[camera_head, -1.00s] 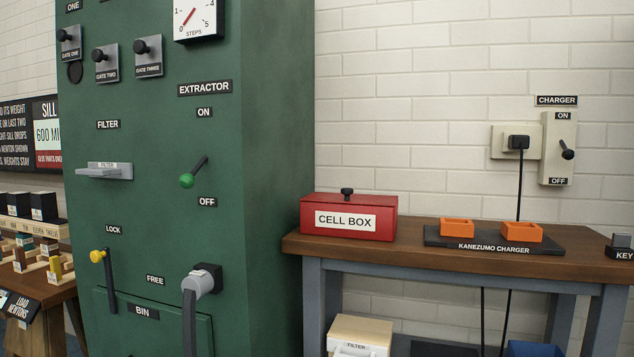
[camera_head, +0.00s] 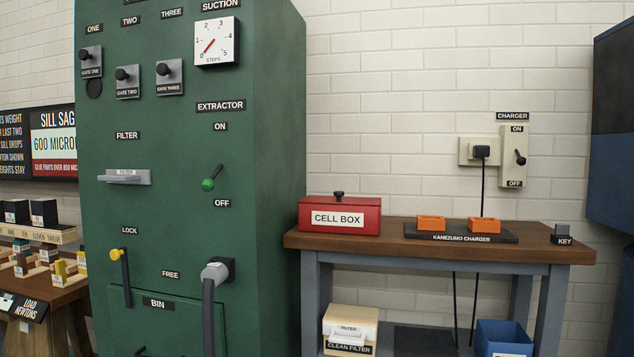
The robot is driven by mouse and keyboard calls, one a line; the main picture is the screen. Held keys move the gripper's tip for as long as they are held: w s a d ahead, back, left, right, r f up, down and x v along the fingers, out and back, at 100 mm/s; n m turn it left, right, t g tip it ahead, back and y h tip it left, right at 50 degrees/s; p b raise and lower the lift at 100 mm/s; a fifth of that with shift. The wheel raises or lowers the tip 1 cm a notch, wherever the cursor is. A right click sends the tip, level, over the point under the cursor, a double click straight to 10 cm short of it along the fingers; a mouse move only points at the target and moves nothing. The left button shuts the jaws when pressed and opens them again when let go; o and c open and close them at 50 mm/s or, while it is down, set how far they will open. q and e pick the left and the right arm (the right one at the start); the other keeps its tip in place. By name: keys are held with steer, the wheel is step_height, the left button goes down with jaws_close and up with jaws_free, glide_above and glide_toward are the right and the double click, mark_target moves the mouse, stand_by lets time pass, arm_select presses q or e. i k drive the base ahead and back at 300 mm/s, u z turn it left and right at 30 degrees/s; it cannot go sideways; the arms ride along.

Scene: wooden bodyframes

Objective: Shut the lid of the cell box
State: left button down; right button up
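The red cell box (camera_head: 340,232) sits at the left end of the wooden bench top (camera_head: 400,249). Its white front label reads CELL BOX. Its red lid (camera_head: 318,201) with a black knob (camera_head: 339,196) lies on top and looks closed, with no gap that I can make out. The inside of the box is hidden. Neither of my grippers is in the head view.
The Kanezumo charger (camera_head: 460,236) with two orange holders stands right of the box, and a key block (camera_head: 563,234) at the bench's right end. The tall green extractor cabinet (camera_head: 270,130) stands close on the left. A clean filter box (camera_head: 350,325) and blue bin (camera_head: 503,335) sit below.

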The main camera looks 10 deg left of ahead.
mark_target(338, 198)
steer(key=u, duration=0.15)
steer(key=i, duration=1)
steer(key=z, duration=0.05)
